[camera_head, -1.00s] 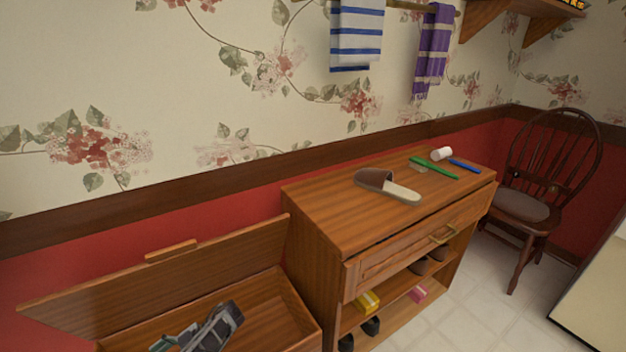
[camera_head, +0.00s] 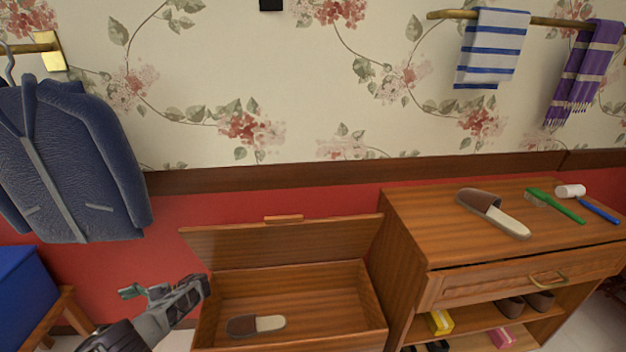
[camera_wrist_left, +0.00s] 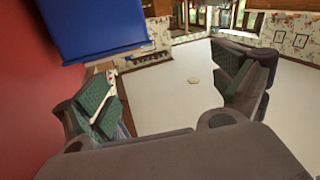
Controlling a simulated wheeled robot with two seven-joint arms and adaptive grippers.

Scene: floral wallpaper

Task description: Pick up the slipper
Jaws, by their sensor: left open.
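One brown-and-cream slipper (camera_head: 492,213) lies on top of the wooden cabinet at the right of the head view. A second, similar slipper (camera_head: 256,325) lies on the floor of the open wooden chest (camera_head: 340,335). My left gripper (camera_head: 165,291) is at the chest's left side in the head view, apart from both slippers. In the left wrist view its two fingers (camera_wrist_left: 172,88) are spread wide with nothing between them. No slipper shows in the left wrist view. My right gripper is not in view.
The chest lid (camera_head: 290,243) stands raised against the red wall. The cabinet (camera_head: 420,235) also bears a green brush (camera_head: 556,206) and a blue-handled tool (camera_head: 600,209). A blue jacket (camera_head: 70,160) hangs at left above a blue box (camera_head: 22,295).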

